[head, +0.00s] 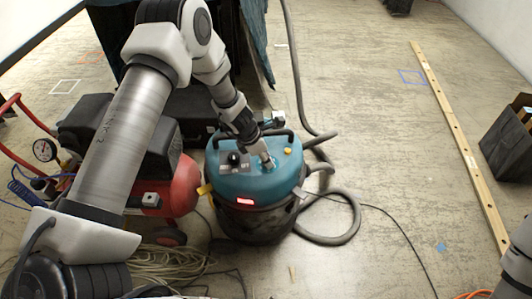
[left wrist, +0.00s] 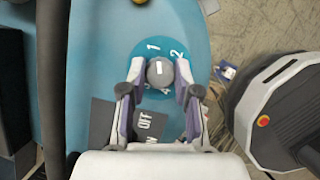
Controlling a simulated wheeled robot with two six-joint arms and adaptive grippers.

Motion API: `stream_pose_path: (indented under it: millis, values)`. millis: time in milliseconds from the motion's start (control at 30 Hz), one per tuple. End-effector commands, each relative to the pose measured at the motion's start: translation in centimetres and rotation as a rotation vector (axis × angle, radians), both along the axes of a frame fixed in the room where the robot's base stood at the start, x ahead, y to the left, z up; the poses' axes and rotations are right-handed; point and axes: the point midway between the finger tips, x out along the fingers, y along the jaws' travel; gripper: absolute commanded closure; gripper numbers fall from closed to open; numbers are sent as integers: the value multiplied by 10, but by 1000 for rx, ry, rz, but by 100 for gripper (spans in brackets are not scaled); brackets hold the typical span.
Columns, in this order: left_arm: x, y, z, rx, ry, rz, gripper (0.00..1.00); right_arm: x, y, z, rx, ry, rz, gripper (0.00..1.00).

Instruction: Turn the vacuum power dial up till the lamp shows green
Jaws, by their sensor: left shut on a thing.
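The vacuum (head: 225,187) stands on the floor with a teal top and a dark body. Its power dial (left wrist: 160,72) is a grey round knob with a white mark, on a blue disc with the numbers 1 and 2 showing; other numbers are partly hidden. My left gripper (left wrist: 158,76) is shut on the dial from above, a finger on each side. In the head view my left gripper (head: 262,157) reaches down onto the teal top. My right gripper is not in view.
A switch plate (left wrist: 148,123) marked OFF lies beside the dial. A black handle (head: 283,133) arches over the vacuum's back. A grey hose (head: 352,222) loops on the right. A red compressor (head: 182,187) stands close on the left. Open floor lies to the right.

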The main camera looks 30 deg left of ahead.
Motion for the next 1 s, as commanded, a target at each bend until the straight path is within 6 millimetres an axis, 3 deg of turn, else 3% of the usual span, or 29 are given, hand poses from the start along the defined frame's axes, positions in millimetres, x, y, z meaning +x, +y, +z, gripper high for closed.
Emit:
stream_pose_path:
  millis: [100,400,1000]
  values:
    - [0,1,7,1,2,-89,100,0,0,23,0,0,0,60]
    - [1,1,3,0,2,-371,100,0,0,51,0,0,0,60]
    - [3,1,-1,0,1,-815,100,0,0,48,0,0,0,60]
